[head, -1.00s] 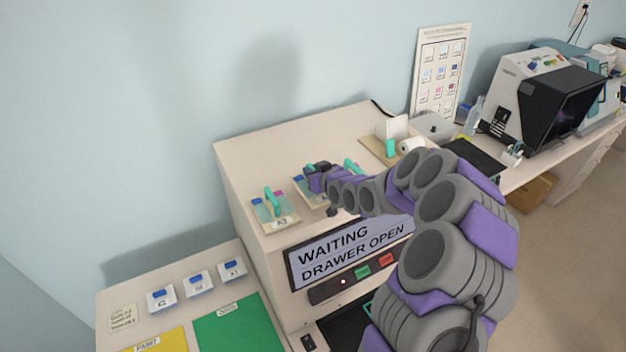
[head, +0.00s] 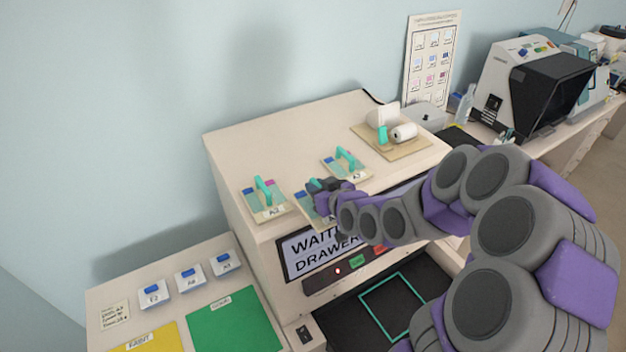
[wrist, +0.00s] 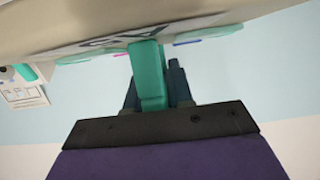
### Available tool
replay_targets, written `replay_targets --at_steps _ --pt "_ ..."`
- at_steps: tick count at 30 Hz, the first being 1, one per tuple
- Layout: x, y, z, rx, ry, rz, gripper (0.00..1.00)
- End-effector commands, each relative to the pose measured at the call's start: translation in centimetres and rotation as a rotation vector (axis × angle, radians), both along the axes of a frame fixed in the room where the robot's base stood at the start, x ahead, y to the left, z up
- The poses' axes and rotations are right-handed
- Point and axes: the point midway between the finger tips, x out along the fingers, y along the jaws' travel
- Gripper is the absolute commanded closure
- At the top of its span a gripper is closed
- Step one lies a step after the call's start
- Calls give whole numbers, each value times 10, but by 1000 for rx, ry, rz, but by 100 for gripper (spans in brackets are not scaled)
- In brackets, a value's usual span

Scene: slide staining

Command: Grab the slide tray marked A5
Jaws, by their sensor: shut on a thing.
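My gripper (head: 322,186) is shut on the teal handle (wrist: 150,72) of a slide tray, at the front edge of the machine's top in the head view. The held tray (head: 303,208) is pale with a blue patch and is partly hidden by my gripper. In the wrist view its board (wrist: 75,42) fills the top, with the handle between my fingers. Its dark label shows edge-on and I cannot read it surely. Two similar trays with teal handles rest on the machine top: one at left (head: 252,209), one behind (head: 330,172).
Below the held tray are the machine's screen (head: 296,262) and an open dark drawer (head: 345,325) with a teal square outline. A board with a white roll (head: 403,132) lies at the back right. Yellow (head: 160,338) and green (head: 225,318) mats lie lower left.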

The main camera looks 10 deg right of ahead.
Motion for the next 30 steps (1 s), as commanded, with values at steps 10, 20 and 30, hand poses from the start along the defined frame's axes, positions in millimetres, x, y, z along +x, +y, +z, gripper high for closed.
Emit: replay_targets --at_steps 10,20,30 --pt "-8 -1 -1 1 -6 0 100" --pt "-19 -1 0 2 -5 0 100" --pt "-24 -1 1 1 1 1 100"
